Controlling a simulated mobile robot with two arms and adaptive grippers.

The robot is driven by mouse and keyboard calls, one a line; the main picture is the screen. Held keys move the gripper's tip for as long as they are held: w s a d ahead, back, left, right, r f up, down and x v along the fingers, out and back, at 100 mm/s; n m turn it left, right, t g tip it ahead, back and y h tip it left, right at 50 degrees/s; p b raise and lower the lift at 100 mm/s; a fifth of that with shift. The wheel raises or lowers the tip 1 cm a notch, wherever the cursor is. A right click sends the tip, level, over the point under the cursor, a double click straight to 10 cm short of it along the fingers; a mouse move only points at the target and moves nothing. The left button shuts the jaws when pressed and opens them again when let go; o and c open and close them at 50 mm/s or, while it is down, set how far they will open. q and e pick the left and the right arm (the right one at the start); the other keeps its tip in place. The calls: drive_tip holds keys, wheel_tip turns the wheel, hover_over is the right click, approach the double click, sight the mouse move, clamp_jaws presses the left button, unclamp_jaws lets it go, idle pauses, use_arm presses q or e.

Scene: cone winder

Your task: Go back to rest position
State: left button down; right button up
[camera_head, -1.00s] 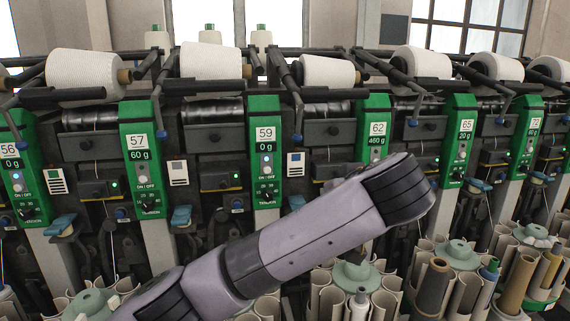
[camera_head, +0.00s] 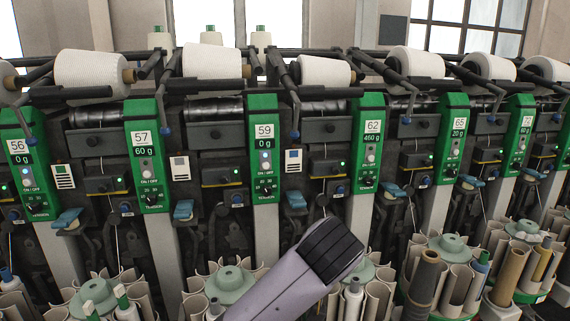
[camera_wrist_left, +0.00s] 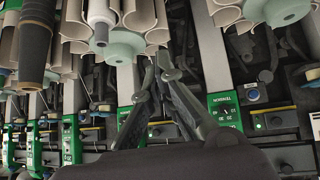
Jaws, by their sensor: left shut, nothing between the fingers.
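My left arm (camera_head: 300,272) rises from the bottom middle of the head view and ends in a dark joint in front of the machine. My left gripper does not show in the head view. In the left wrist view my left gripper (camera_wrist_left: 158,72) is shut with nothing between its fingers. That view is upside down, with the machine's green panels and bobbin tubes behind the fingers. My right gripper is in neither view.
The cone winder has green numbered panels (camera_head: 263,150) in a row, with white yarn cones (camera_head: 212,62) above. Round magazines of tubes (camera_head: 455,262) stand low along the front, close to my left arm. Windows (camera_head: 470,25) are behind.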

use_arm(q)
drive_tip(key=s+a+f+g+h, duration=0.1)
drive_tip(key=s+a+f+g, duration=0.1)
drive_tip(key=s+a+f, duration=0.6)
drive_tip(key=s+a+f+g+h, duration=0.1)
drive_tip(key=s+a+f, duration=0.25)
drive_tip(key=f, duration=0.85)
drive_tip(key=s+a+f+m+g+y, duration=0.1)
drive_tip(key=s+a+f, duration=0.3)
drive_tip(key=s+a, duration=0.5)
drive_tip(key=s+a+f+m+g+y, duration=0.1)
drive_tip(key=s+a+f, duration=0.5)
drive_tip(key=s, duration=0.5)
wheel_tip(320, 180, down, 21)
drive_tip(key=g+p, duration=0.1)
drive_tip(key=p, duration=0.1)
drive_tip(key=s+a+f+g+p, duration=0.1)
drive_tip(key=s+a+f, duration=0.1)
drive_tip(key=s+f, duration=0.5)
drive_tip(key=s+a+f+p, duration=0.1)
drive_tip(key=s+a+f, duration=0.1)
drive_tip(key=s+f, duration=0.6)
drive_tip(key=s, duration=0.3)
drive_tip(key=shift+s+f+g+y, duration=0.15)
drive_tip(key=shift+f+g+y, duration=0.15)
drive_tip(key=shift+g, duration=0.1)
